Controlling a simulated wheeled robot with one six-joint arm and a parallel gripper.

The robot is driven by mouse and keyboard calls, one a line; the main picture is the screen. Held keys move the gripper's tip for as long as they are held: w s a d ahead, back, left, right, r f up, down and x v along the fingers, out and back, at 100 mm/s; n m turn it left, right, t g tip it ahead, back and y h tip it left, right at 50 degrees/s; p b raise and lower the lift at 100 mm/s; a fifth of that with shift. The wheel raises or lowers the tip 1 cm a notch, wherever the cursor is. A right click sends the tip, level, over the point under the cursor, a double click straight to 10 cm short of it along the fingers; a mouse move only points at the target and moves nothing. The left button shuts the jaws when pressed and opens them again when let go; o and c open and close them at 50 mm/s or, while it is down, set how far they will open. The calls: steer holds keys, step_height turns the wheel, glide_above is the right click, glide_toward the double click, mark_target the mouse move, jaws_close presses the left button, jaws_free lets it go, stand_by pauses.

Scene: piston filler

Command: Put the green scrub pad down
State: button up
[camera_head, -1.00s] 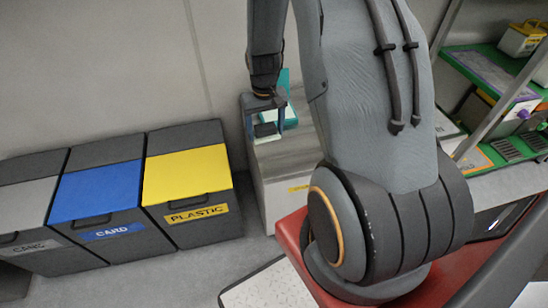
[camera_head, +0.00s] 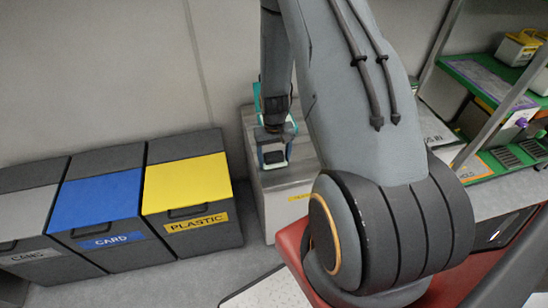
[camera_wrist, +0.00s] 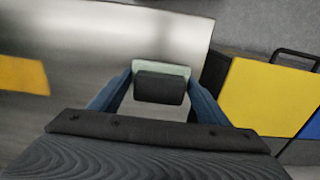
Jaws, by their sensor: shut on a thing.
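My gripper (camera_head: 273,153) is over the top of a steel cabinet (camera_head: 298,178), to the right of the bins. It is shut on the scrub pad, a small block with a dark face and a pale green edge. In the wrist view the pad (camera_wrist: 160,69) sits between the blue fingers of my gripper (camera_wrist: 160,82), above the bare steel top. Whether the pad touches the steel I cannot tell.
A teal object (camera_head: 257,98) stands behind my arm, partly hidden. Left of the cabinet are the yellow PLASTIC bin (camera_head: 188,183), the blue CARD bin (camera_head: 98,205) and the grey CANS bin (camera_head: 25,218). A green-edged shelf (camera_head: 480,75) stands at right.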

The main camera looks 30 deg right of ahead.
mark_target(274, 155)
steer(key=shift+f, duration=0.15)
steer(key=shift+f, duration=0.25)
steer(key=o, duration=1.2)
steer(key=shift+f, duration=0.1)
steer(key=shift+d+r, duration=0.1)
steer(key=shift+r, duration=0.65)
step_height(274, 155, up, 11)
steer(key=b, duration=0.2)
steer(key=s+a+r+n, duration=0.1)
steer(key=s+a+r, duration=0.4)
steer(key=s+a+r+n, duration=0.1)
steer(key=s+a+r, duration=0.4)
steer(key=s+a+r+n, duration=0.1)
steer(key=s+a+r, duration=0.4)
steer(key=r, duration=0.1)
steer(key=shift+a, duration=0.25)
steer(key=shift+w, duration=0.1)
